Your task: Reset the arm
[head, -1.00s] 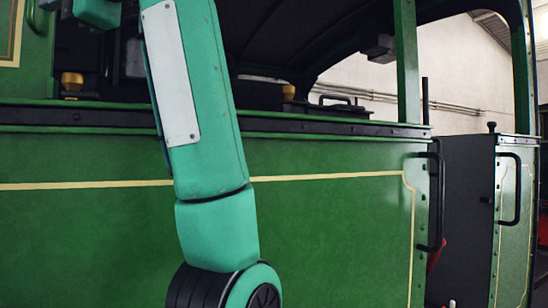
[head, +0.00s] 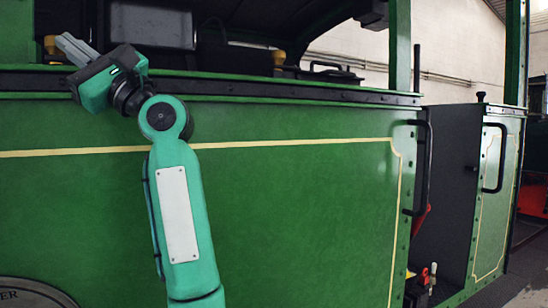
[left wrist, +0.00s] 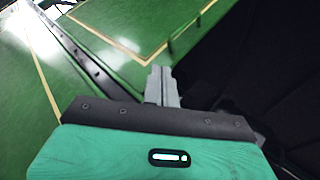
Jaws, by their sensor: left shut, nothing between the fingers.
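My left gripper (head: 74,48) is at the upper left of the head view, at the end of my green arm. It is by the dark top rail of the tram's green side panel (head: 290,190). Its grey fingers are together with nothing between them. In the left wrist view the shut fingers (left wrist: 162,86) point up the picture, with the green panel and its yellow line behind them. My right gripper is in neither view.
The dark cab opening (head: 260,25) is above the panel's rail (head: 300,92). A black handrail (head: 424,165) and a doorway are to the right. A green door panel (head: 490,200) with a black handle stands beyond. The space in front of the panel's right half looks clear.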

